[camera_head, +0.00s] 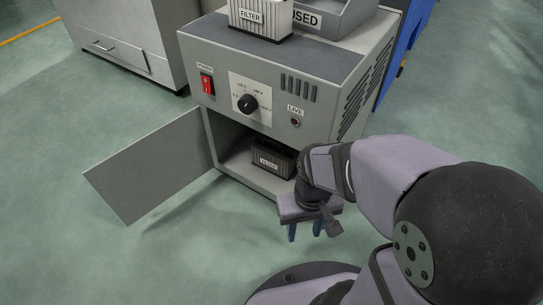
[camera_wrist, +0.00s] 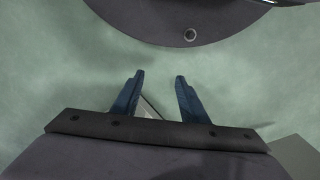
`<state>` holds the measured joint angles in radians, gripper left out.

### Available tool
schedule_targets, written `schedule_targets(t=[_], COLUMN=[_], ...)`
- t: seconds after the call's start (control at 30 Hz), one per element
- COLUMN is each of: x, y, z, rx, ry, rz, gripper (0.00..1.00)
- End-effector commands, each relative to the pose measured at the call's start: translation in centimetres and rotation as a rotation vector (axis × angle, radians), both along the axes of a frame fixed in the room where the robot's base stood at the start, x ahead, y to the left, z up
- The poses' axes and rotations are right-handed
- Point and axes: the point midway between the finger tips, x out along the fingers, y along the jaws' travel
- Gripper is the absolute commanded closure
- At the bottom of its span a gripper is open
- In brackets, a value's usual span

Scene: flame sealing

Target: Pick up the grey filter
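One filter (camera_head: 262,20), pale grey with a "FILTER" label, stands on top of the machine, cut by the upper picture edge. A darker grey ribbed filter (camera_head: 272,161), also labelled, sits inside the machine's open lower compartment (camera_head: 236,163); its right end is close to my arm in the picture. My gripper (camera_head: 304,231) points down in front of the compartment, outside it and apart from both filters. Its two blue fingers are spread with nothing held between them, as the wrist view (camera_wrist: 159,76) also shows. Neither filter is recognisable in the wrist view.
The compartment door (camera_head: 150,165) stands wide open to the left. A grey tray (camera_head: 335,18) labelled "USED" is beside the upper filter. The front panel has a red power switch (camera_head: 207,84) and black knob (camera_head: 247,104). Green floor is clear in front.

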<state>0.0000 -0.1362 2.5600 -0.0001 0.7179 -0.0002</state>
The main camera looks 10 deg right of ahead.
Motion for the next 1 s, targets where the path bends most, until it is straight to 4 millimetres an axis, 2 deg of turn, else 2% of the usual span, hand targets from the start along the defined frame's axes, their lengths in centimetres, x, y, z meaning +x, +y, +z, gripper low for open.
schedule_targets(t=[0.03,0.13,0.57,0.77,1.0], x=[0.0,0.0,-0.5,-2.8,-5.6], y=[0.0,0.0,0.4,1.7,2.4], z=[0.0,0.0,-0.1,-0.1,1.7], rx=[0.000,0.000,-0.007,-0.086,-0.340], ry=[0.000,0.000,0.050,0.284,0.579], rz=[0.000,0.000,-0.003,-0.031,-0.091], gripper=[0.47,0.24,0.24,0.24,0.24])
